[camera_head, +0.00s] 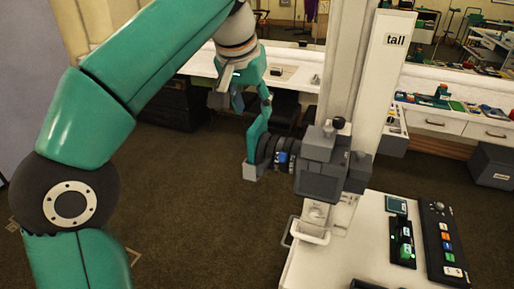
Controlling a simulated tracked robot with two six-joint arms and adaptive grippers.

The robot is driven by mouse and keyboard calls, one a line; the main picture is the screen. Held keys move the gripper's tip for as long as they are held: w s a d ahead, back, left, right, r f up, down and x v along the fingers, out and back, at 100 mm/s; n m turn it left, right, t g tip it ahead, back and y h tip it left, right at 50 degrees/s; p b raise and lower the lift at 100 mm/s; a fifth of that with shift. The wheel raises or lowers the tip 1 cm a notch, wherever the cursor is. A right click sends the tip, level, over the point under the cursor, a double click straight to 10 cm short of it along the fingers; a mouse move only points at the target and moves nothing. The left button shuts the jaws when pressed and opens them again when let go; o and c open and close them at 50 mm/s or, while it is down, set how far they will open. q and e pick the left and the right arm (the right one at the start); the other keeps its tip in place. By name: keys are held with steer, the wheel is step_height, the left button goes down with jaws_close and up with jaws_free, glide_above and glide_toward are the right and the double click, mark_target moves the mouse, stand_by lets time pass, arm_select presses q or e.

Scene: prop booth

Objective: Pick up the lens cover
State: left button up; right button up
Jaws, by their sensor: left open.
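A dark grey camera-like box (318,165) is mounted on a pale upright column, with a dark lens with a blue ring (282,160) pointing left. The dark round piece at the lens's left end looks like the lens cover (263,149); it is partly hidden by a finger. My left gripper (257,138) comes down from above, open, with one teal finger and its grey tip right beside the cover's left side. I cannot tell whether the finger touches it. The other finger is hard to make out. My right gripper is not in view.
The pale column (376,100) with a sign reading "tall" stands right of the lens. A white bench (345,262) with a control panel (444,245) and a small black-green device (403,242) is at lower right. Counters line the back. Carpeted floor at lower middle is clear.

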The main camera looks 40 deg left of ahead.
mark_target(257, 122)
arm_select(q)
steer(key=x, duration=0.5)
steer(key=shift+d+f+b, duration=0.1)
steer(key=shift+b, duration=0.25)
jaws_close()
